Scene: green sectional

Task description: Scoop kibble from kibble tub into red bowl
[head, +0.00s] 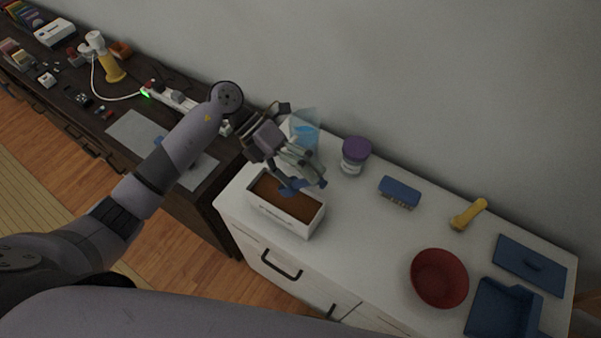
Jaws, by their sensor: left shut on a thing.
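The kibble tub (290,221) is a white rectangular box with brown kibble (271,190) inside, at the left end of the white cabinet top. My left gripper (306,176) is over the tub's back part, shut on a small blue scoop (290,189). The scoop's lower part is at the kibble; I cannot tell how deep it sits or whether it holds kibble. The gripper hides most of its handle. The red bowl (439,279) stands at the front right of the cabinet top, and no kibble shows in it. My right gripper is not in view.
Behind the tub are a clear-and-blue bag (304,131) and a purple-lidded jar (354,155). A blue brush (399,192), a yellow tool (468,214), a blue lid (530,264) and a blue bin (503,311) lie rightward. The top between tub and bowl is clear.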

